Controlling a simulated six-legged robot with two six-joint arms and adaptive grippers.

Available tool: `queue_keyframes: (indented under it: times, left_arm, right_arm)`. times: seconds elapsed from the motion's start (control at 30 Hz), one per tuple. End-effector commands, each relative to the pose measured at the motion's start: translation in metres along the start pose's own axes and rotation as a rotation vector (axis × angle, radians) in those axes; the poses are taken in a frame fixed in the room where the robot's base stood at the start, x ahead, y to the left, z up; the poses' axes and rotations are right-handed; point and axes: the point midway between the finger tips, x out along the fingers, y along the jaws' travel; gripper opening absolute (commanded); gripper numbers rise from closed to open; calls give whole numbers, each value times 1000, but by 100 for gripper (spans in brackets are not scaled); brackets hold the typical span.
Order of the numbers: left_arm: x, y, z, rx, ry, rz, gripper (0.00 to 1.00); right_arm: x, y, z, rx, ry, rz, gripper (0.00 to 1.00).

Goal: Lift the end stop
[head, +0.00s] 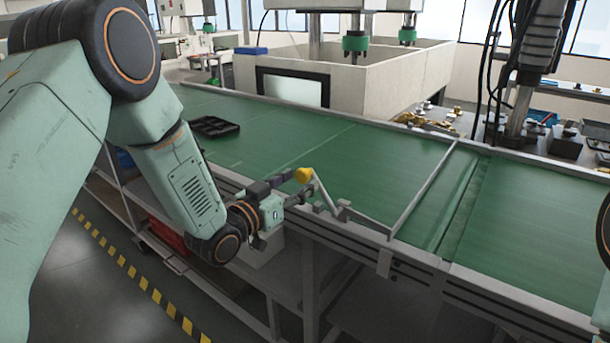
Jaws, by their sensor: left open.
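The end stop (424,188) is a thin grey metal bar lying across the green conveyor belt. At the belt's near edge a bent grey lever (325,193) with a yellow knob (303,175) stands up at an angle, beside the bar's near end. My left gripper (297,186) is open at the yellow knob, with its dark fingers pointing right. The knob shows at the fingertips; I cannot tell whether they touch it. My right gripper is not in view; only a dark part of my right arm shows at the right edge.
The green belt (370,160) is mostly clear. A black tray (214,127) lies on its far left part. Large pale tanks (390,82) stand behind it. Metal parts (425,118) lie on a surface beyond the belt. A metal side rail (350,236) runs along the near edge.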

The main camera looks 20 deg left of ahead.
Motion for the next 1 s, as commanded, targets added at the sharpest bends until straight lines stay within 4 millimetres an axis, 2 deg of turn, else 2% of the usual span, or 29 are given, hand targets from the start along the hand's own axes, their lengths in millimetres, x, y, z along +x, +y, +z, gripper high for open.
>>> queue_keyframes:
  times: [0.1,0.3,0.63,1.0]
  left_arm:
    - [18,0,0,1,1,1,56]
    - [35,-1,0,-1,0,0,56]
    - [39,-4,0,-2,-1,-1,56]
    - [38,-4,0,-2,-1,-2,26]
  right_arm:
    - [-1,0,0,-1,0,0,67]
    - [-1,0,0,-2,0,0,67]
    - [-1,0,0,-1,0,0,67]
    - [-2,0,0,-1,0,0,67]
